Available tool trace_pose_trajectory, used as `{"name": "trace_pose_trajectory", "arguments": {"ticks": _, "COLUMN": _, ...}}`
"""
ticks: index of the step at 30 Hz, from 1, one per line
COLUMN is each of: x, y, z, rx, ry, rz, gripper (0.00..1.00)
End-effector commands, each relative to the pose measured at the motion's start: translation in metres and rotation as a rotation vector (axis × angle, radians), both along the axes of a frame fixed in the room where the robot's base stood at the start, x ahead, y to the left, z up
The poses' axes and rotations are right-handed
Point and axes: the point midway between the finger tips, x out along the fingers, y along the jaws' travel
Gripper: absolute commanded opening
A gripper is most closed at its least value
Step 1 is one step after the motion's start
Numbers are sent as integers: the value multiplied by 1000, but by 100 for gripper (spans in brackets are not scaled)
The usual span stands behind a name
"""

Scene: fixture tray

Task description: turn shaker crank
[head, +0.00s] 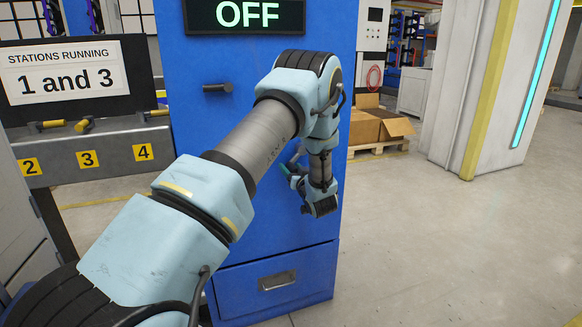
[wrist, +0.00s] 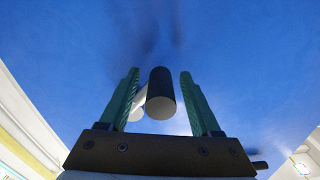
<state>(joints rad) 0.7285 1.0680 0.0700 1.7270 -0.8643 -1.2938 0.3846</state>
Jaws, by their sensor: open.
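In the wrist view a dark cylindrical grip with a grey end face, apparently the crank handle (wrist: 161,88), stands between the two green fingers of my gripper (wrist: 157,78). The fingers are open, with a visible gap on each side of the grip. A pale rounded part (wrist: 138,105) shows just left of the grip, partly hidden by it and the left finger. In the head view my gripper (head: 291,168) is close to the front of the blue cabinet (head: 225,150). My arm hides most of the crank there. The display (head: 247,14) on the cabinet reads OFF.
A dark peg (head: 217,88) sticks out of the cabinet front, left of my arm. A drawer handle (head: 277,280) is low on it. A sign (head: 65,78) reads "Stations running 1 and 3", above numbered stations (head: 88,158). A cardboard box (head: 380,125) stands behind; floor at right is clear.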

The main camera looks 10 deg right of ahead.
Motion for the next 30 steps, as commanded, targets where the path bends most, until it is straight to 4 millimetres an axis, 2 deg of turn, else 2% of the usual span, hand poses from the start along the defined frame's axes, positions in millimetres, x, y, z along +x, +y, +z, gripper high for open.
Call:
{"name": "trace_pose_trajectory", "arguments": {"ticks": 11, "x": 6, "y": 1, "z": 0, "rx": -1, "ry": 1, "rz": 0, "gripper": 64}}
{"name": "trace_pose_trajectory", "arguments": {"ticks": 28, "x": 6, "y": 1, "z": 0, "rx": -1, "ry": 0, "rz": 1, "gripper": 0}}
{"name": "trace_pose_trajectory", "arguments": {"ticks": 30, "x": 6, "y": 1, "z": 0, "rx": -1, "ry": 0, "rz": 1, "gripper": 0}}
